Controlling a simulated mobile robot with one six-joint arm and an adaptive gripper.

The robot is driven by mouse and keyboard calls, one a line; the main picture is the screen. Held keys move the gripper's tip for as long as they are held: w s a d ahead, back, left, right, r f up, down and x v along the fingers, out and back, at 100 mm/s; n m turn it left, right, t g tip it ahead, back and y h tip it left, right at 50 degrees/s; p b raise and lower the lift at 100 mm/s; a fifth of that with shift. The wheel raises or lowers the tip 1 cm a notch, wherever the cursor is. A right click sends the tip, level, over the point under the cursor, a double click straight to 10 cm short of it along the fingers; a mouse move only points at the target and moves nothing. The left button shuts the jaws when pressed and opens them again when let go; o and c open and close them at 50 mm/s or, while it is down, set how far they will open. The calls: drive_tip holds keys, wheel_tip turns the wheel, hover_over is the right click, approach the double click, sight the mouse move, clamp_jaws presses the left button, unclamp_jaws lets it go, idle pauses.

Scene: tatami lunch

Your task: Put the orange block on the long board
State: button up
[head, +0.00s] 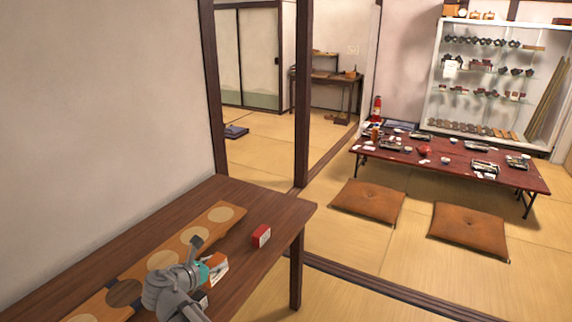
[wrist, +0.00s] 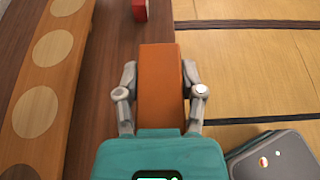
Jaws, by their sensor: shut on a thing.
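The orange block (wrist: 161,75) is between the two fingers of my gripper (wrist: 160,88), which is shut on it. In the head view the block (head: 218,266) shows its orange top and a pale side, partly hidden by my gripper (head: 212,272). I cannot tell whether it touches the table. The long board (head: 207,234) is light wood with pale round discs and one dark disc, lying along the wall side of the dark wooden table. In the wrist view the board (wrist: 69,62) runs down the left, apart from the block.
A red block with a pale side (head: 261,236) stands on the dark table (head: 285,210), right of the board; it also shows at the top of the wrist view (wrist: 139,9). The table's right edge drops to tatami. A low red table (head: 450,160) and cushions (head: 367,201) are farther off.

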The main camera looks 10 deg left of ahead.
sight(214, 261)
wheel_tip(214, 261, up, 10)
drive_tip(key=p, duration=1)
drive_tip(key=shift+r, duration=0.25)
drive_tip(key=shift+s, duration=0.15)
